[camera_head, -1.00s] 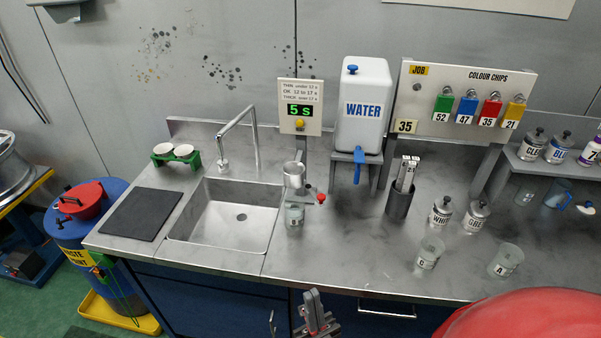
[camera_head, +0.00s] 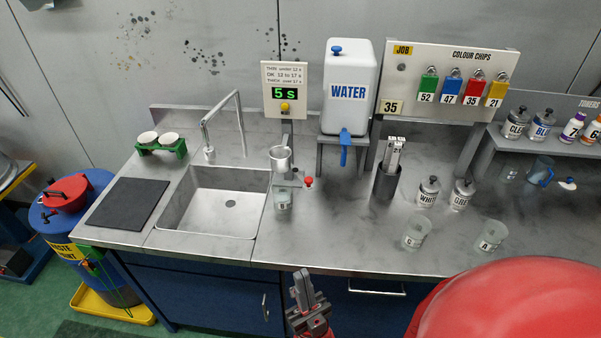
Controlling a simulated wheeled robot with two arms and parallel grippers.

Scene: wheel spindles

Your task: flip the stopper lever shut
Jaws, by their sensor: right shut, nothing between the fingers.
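The stopper lever shows as a red knob (camera_head: 308,182) just right of a small metal cup (camera_head: 280,159). The cup sits in a stand on the bench, right of the sink. A glass beaker marked B (camera_head: 283,199) stands below the cup. Whether the lever is open or shut is too small to tell. My right gripper (camera_head: 302,282) is shut and empty. It is in front of the bench's front edge, well apart from the lever and nearer to me. My left gripper is out of view.
The sink (camera_head: 172,200) with its tall tap (camera_head: 211,125) lies to the left. The water tank (camera_head: 349,85) with its blue tap stands behind right. A dark holder (camera_head: 387,185) and beakers C (camera_head: 414,235) and A (camera_head: 490,237) stand right. Bench in front of beaker B is clear.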

